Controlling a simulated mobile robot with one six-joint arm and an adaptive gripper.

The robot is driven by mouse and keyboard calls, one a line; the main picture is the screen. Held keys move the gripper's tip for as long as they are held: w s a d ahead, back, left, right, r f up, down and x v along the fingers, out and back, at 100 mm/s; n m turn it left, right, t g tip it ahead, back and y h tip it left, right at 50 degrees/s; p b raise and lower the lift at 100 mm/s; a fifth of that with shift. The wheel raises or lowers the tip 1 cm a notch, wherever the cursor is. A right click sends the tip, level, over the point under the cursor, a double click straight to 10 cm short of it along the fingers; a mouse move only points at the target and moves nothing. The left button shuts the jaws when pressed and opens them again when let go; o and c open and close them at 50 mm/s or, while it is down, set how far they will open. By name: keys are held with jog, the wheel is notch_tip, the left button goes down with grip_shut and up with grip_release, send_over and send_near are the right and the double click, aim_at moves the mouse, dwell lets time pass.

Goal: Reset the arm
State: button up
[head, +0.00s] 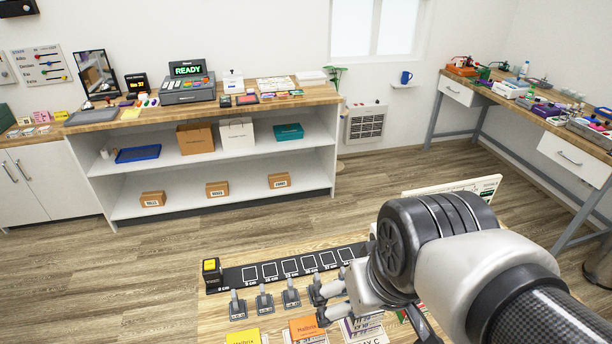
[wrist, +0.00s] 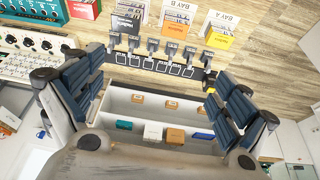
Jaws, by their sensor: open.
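My arm reaches in from the lower right of the head view. My gripper (head: 322,303) is open, above the near wooden worktop (head: 300,242), with nothing visible between its fingers. Part of it is hidden behind my wrist. In the wrist view my gripper (wrist: 160,75) shows its two blue-padded fingers spread wide at left and right. The black strip with white squares (head: 290,267), also in the wrist view (wrist: 190,70), lies beyond the fingers. Several grey lever-like pieces (head: 264,300) stand in a row along it.
A yellow and black block (head: 212,271) sits at the strip's left end. Yellow (head: 243,337) and orange (head: 304,327) cards stand at the near edge. A white board (head: 452,187) rises behind my wrist. Shelves (head: 215,172) stand across open floor (head: 160,245); a workbench (head: 535,112) is at right.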

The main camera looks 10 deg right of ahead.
jog(key=s, duration=0.2)
jog(key=s+a, duration=0.1)
jog(key=shift+s+r+t, duration=0.2)
jog(key=shift+r+t, duration=0.05)
jog(key=shift+t, duration=0.05)
jog(key=shift+f+b, duration=0.4)
jog(key=shift+b, duration=0.05)
